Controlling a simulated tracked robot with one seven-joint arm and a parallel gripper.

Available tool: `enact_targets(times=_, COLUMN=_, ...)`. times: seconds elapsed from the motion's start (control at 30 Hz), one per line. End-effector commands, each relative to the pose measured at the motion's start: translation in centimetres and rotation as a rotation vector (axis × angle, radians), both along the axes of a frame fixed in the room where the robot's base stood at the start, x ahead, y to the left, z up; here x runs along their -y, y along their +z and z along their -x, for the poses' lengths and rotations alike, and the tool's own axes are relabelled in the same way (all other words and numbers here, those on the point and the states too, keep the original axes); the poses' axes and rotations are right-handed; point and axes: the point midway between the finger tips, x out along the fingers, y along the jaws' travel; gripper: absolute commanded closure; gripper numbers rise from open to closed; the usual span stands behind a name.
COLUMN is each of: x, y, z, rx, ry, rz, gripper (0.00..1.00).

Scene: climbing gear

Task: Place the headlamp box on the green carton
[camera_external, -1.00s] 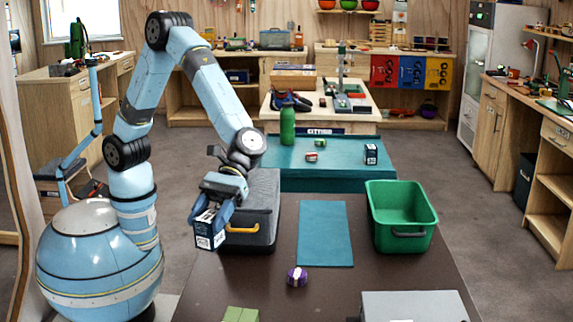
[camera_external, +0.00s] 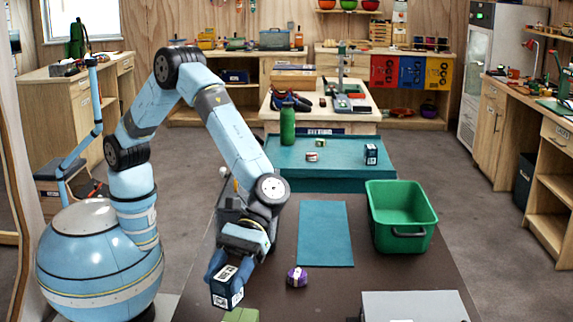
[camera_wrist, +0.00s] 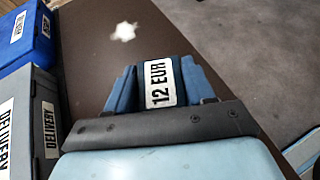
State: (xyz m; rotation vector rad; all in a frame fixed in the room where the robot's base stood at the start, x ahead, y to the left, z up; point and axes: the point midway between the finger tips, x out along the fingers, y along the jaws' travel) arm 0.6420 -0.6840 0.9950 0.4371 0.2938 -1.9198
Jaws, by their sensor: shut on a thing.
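The headlamp box (camera_external: 227,287) is a small dark box with white labels. My gripper (camera_external: 226,278) is shut on it and holds it, tilted, near the front left of the brown table. In the wrist view the box (camera_wrist: 158,84) shows a "12 EUR" label between my two blue fingers (camera_wrist: 160,85). The green carton (camera_external: 241,315) is a light green box at the bottom edge of the external view, partly cut off. The held box is just above and behind it in the picture, apparently apart from it; the height between them is hard to tell.
A purple round item (camera_external: 297,277) lies right of my gripper. A teal mat (camera_external: 326,234), a green bin (camera_external: 402,240) and a grey box (camera_external: 414,307) are farther right. A teal table (camera_external: 330,178) stands behind. Delivery boxes (camera_wrist: 45,115) show left in the wrist view.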

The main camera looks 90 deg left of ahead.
Motion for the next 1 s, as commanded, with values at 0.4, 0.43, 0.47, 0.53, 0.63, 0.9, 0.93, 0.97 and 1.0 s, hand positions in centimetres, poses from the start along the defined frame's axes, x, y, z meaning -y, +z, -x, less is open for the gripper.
enact_targets(times=0.4, x=1.6, y=-2.6, z=-1.4, rx=0.000, ry=-0.001, rz=0.000, gripper=0.81)
enact_targets(times=0.43, x=1.6, y=-3.0, z=-1.5, rx=0.000, ry=-0.001, rz=-0.001, gripper=0.81)
enact_targets(times=0.47, x=1.6, y=-3.4, z=-1.5, rx=0.000, ry=-0.002, rz=-0.001, gripper=0.81)
enact_targets(times=0.53, x=1.6, y=-4.4, z=-1.4, rx=-0.002, ry=0.000, rz=-0.001, gripper=0.81)
enact_targets(times=0.63, x=1.6, y=-5.5, z=-1.4, rx=-0.001, ry=-0.002, rz=0.000, gripper=0.81)
enact_targets(times=0.9, x=1.6, y=-5.6, z=-1.4, rx=0.000, ry=-0.001, rz=0.000, gripper=0.81)
enact_targets(times=0.93, x=1.6, y=-5.7, z=-1.4, rx=0.000, ry=-0.001, rz=0.000, gripper=0.81)
enact_targets(times=0.97, x=1.6, y=-5.7, z=-1.5, rx=0.000, ry=-0.001, rz=0.000, gripper=0.81)
enact_targets(times=1.0, x=1.6, y=-5.8, z=-1.5, rx=0.000, ry=-0.001, rz=0.000, gripper=0.81)
